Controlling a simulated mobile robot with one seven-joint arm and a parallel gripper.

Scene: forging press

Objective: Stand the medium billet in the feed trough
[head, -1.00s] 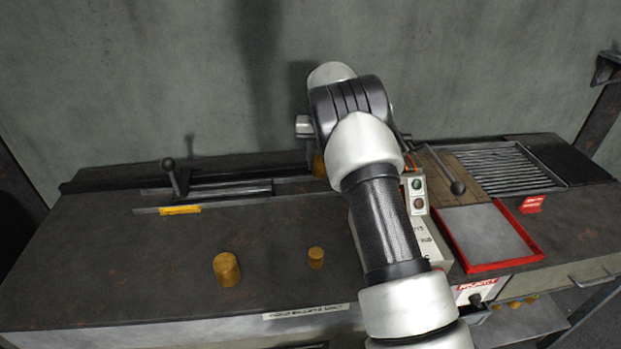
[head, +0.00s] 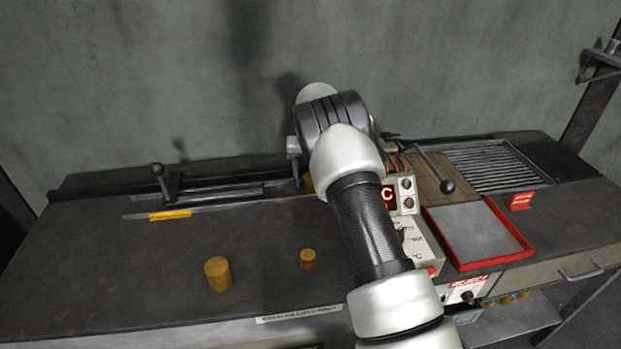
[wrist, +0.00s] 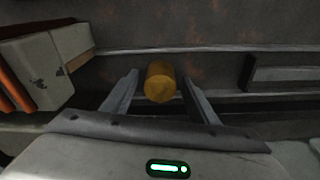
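A short, yellow-brown billet (head: 308,182), apparently the medium one, is partly hidden behind my arm in the head view. In the wrist view this billet (wrist: 160,82) is between the fingertips of my gripper (wrist: 160,88), with a narrow gap on each side. My gripper is open. The feed trough (head: 215,198) is a long metal channel at the back left of the bench. The billet is near the right end of its line; I cannot tell whether it stands inside it. A metal rail also crosses the wrist view (wrist: 210,48).
A larger billet (head: 217,273) and a smaller billet (head: 307,259) stand at the front of the bench. A lever (head: 161,180) rises by the trough.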

